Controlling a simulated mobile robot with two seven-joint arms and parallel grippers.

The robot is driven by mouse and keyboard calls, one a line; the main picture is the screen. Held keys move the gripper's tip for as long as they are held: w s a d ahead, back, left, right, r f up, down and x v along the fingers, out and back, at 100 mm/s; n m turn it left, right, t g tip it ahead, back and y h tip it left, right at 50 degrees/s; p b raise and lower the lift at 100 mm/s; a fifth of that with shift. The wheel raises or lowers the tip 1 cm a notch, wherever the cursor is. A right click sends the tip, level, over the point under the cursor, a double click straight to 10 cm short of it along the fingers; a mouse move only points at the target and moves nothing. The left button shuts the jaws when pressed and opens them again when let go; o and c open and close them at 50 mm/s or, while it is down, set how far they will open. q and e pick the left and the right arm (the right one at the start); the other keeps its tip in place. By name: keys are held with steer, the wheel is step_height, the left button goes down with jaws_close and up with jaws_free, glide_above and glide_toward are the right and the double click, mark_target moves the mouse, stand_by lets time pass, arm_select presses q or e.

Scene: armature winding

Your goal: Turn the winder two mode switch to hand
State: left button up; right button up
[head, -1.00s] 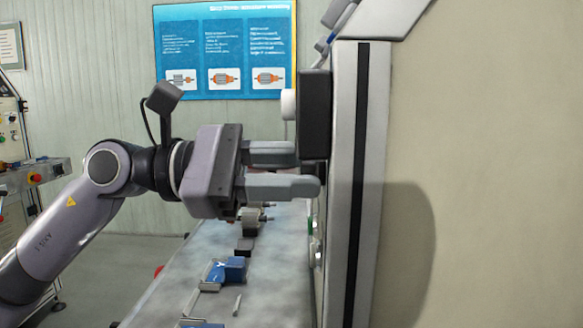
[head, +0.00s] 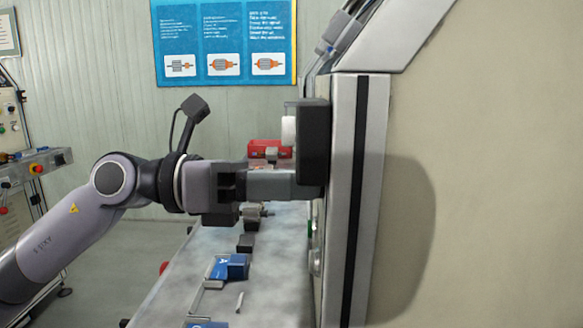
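My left gripper (head: 318,186) reaches in from the left, its fingers pointing right at the front of the grey winder cabinet (head: 362,215). The fingers line up one behind the other, so the gap between them is hidden. Their tips end at the cabinet front, just below a black box (head: 314,140) with a white round part (head: 288,130). The mode switch cannot be made out; the panel face is seen almost edge-on and the fingertips cover part of it. My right gripper is not in view.
Below the gripper, a green button (head: 311,228) and a metallic knob (head: 315,262) stick out of the panel. A grey bench (head: 265,290) with blue and black parts runs beneath. A red box (head: 268,149) stands behind.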

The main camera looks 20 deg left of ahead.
arm_select(q)
steer(key=shift+n+p, duration=2.2)
steer(key=shift+n, duration=0.8)
steer(key=o, duration=0.7)
